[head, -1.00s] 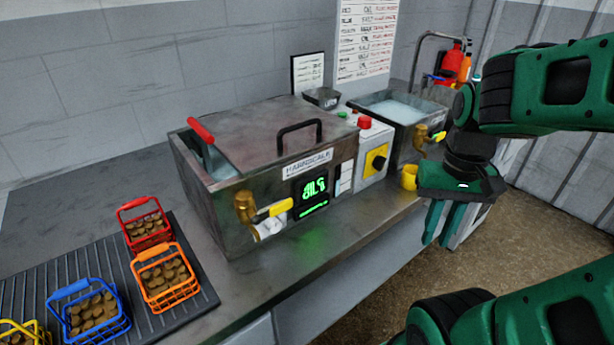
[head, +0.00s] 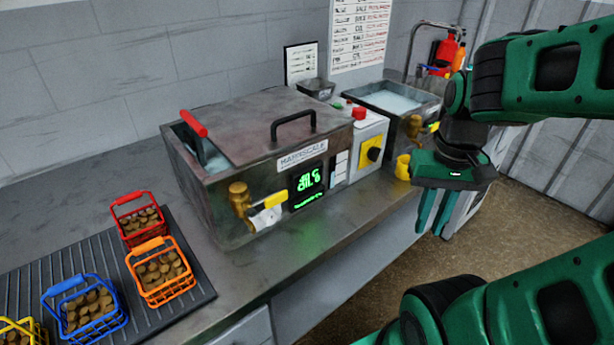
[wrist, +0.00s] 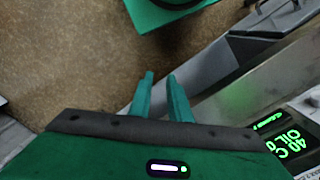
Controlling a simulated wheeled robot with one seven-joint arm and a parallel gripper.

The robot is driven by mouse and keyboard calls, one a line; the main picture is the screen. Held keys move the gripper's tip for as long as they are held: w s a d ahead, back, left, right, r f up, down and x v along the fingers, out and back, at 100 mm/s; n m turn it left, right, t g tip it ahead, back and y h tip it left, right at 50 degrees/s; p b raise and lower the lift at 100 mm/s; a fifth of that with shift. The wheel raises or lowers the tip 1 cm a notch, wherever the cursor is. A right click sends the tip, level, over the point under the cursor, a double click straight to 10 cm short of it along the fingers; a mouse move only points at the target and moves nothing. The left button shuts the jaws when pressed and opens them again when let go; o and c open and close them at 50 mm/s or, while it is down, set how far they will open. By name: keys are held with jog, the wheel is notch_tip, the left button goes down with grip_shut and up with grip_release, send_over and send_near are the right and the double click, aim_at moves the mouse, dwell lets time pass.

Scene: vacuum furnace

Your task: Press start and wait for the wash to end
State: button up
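The steel wash tank (head: 235,205) stands on the bench with its lid (head: 262,118) down. A red handle (head: 193,123) sticks up at the lid's left edge. The green display (head: 309,180) on its front is lit; its digits are hard to read. The control box (head: 368,150) at the tank's right has a red knob (head: 359,113), a yellow-and-black switch (head: 372,151) and a small green button (head: 338,105). My gripper (head: 433,230) hangs in front of the bench, right of the box, touching nothing. In the wrist view its fingers (wrist: 160,76) are apart and empty.
Red (head: 138,222), orange (head: 160,276) and blue (head: 84,308) baskets of brown pieces stand on the ribbed mat (head: 200,285), with a yellow one at the corner. A second tank (head: 390,100) and yellow cup (head: 403,168) are right of the box. Floor in front is clear.

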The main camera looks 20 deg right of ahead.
jog(key=shift+c, duration=0.3)
grip_shut()
dwell(1.4)
